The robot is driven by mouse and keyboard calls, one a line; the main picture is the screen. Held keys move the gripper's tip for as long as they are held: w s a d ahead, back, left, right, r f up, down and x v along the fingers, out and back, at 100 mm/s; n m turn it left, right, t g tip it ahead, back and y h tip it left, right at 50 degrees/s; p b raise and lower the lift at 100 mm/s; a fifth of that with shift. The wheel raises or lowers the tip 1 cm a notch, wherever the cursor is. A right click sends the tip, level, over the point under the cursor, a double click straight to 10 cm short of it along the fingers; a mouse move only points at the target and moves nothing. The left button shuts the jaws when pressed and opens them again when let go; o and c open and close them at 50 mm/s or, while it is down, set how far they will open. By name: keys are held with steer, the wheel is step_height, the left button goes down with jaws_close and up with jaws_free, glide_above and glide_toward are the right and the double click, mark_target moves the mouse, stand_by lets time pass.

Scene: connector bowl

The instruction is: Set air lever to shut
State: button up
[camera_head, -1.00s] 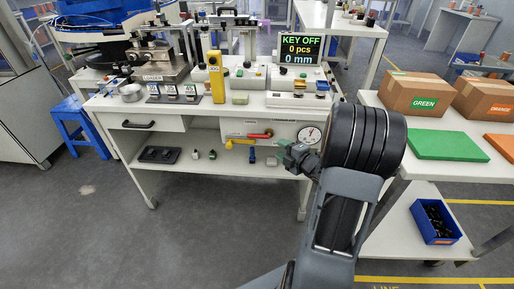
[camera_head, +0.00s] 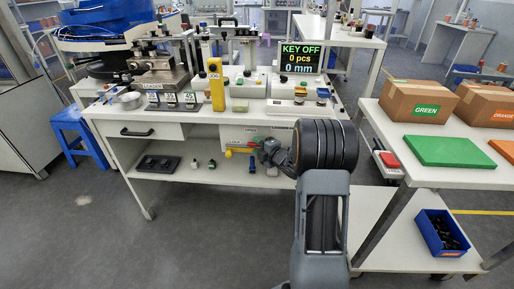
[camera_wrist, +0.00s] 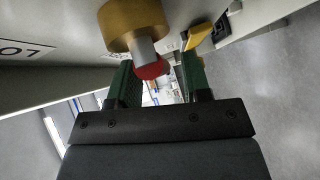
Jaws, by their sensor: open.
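The white panel (camera_head: 231,135) under the bench top carries a yellow lever (camera_head: 240,150), which points left. It also shows in the wrist view (camera_wrist: 199,36), to the right of a brass cylinder (camera_wrist: 133,24). A grey stem comes out of that cylinder and ends in a red part (camera_wrist: 150,69). I cannot read which of these is the air lever. My gripper (camera_wrist: 160,82) is open, with its green-padded fingers on either side of the red part in the picture. Contact cannot be told. In the head view my gripper (camera_head: 264,152) hides the red part and the gauge.
The screen (camera_head: 301,59) reads KEY OFF, 0 pcs, 0 mm. The lower shelf (camera_head: 215,177) holds a black tray (camera_head: 158,164) and small parts. A side table at right holds boxes and a green plate (camera_head: 449,151).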

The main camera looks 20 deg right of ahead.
steer(key=shift+w+a, duration=0.1)
steer(key=shift+w, duration=0.1)
steer(key=shift+c, duration=0.2)
jaws_close()
stand_by(0.4)
